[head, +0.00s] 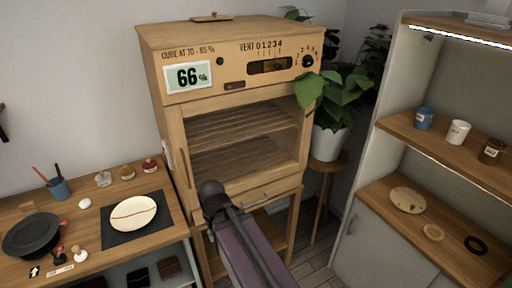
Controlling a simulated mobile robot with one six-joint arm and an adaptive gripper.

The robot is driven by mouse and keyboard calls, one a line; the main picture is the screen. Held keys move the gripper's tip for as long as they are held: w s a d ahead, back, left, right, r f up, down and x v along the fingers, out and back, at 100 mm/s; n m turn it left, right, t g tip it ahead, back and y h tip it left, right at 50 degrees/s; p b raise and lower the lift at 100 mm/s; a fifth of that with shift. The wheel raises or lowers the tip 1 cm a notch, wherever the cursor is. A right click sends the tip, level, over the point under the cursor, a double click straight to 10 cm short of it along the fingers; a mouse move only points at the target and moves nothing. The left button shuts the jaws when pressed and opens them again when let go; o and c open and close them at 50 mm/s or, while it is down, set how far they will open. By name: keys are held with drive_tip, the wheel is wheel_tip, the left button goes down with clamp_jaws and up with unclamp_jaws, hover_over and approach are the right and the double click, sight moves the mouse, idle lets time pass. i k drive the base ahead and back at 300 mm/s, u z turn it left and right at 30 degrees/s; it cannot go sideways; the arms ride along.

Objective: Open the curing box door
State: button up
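The curing box (213,38) is a pale wooden cabinet in the middle of the head view, on a wooden stand. Its front door (228,182) has a wooden frame around a large pane or opening, through which slatted shelves (240,124) show. The door looks flush with the box, so it appears shut. An upright handle (184,166) sits on the door's left side. My arm reaches up from the bottom, and its dark end (212,193) overlaps the lower left of the box in the picture. Its fingers cannot be made out, and contact cannot be judged.
A display (188,77) reads 66 %. A drawer handle (257,199) is below the door. A worktable (100,195) with a plate (133,213) on a dark mat stands left. A potted plant (329,140) and shelves (440,137) stand right. Some floor is clear between.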

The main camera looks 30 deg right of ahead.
sight(174, 114)
drive_tip(key=k, duration=1.35)
drive_tip(key=u, duration=0.2)
drive_tip(key=i, duration=0.95)
drive_tip(key=z, duration=0.2)
